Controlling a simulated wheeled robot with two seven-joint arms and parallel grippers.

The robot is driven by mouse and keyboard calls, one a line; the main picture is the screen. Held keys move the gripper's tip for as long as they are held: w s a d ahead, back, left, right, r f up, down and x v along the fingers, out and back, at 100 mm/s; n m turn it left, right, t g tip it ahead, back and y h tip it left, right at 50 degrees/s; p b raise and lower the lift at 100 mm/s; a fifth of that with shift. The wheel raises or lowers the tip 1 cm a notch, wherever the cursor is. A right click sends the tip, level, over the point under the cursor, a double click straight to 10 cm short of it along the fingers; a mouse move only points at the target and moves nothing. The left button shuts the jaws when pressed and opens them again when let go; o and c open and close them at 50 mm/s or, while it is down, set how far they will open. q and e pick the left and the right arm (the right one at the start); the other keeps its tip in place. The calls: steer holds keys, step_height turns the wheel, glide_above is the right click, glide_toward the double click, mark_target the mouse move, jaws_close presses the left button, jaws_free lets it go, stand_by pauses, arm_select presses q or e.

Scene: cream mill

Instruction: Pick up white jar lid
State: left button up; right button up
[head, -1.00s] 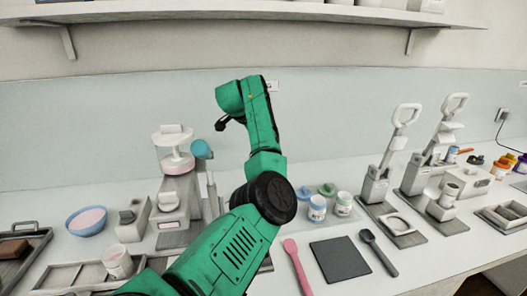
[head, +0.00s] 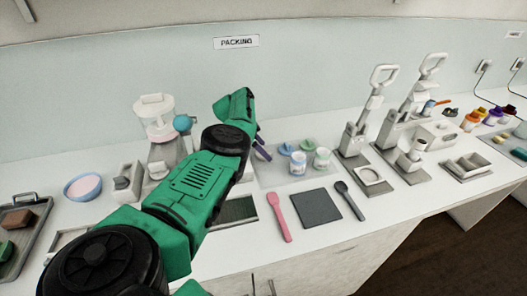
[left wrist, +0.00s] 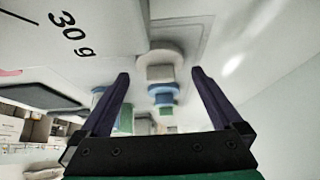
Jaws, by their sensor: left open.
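My left gripper (head: 262,150) is partly hidden behind my green arm in the head view, with a dark finger showing left of the lids. In the left wrist view its two dark fingers (left wrist: 160,74) are spread, with nothing held. A white lid (left wrist: 159,58) with a square knob shows between and beyond the fingertips. A blue lid (left wrist: 161,92) and a green lid (left wrist: 165,107) line up after it. In the head view the blue lid (head: 285,149) and green lid (head: 307,144) lie behind the jars; the white lid is hidden there by my arm.
Two jars, one with a blue label (head: 297,162) and one with green (head: 322,158), stand close by the lids. A pink spatula (head: 279,216), dark square mat (head: 317,207) and dark spoon (head: 350,201) lie in front. Lever presses (head: 360,140) stand to the right.

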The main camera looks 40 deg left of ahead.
arm_select(q)
steer(key=shift+w+f, duration=0.25)
steer(key=shift+f, duration=0.15)
steer(key=c, duration=1.3)
steer(key=shift+o, duration=0.2)
steer(key=shift+r, duration=0.15)
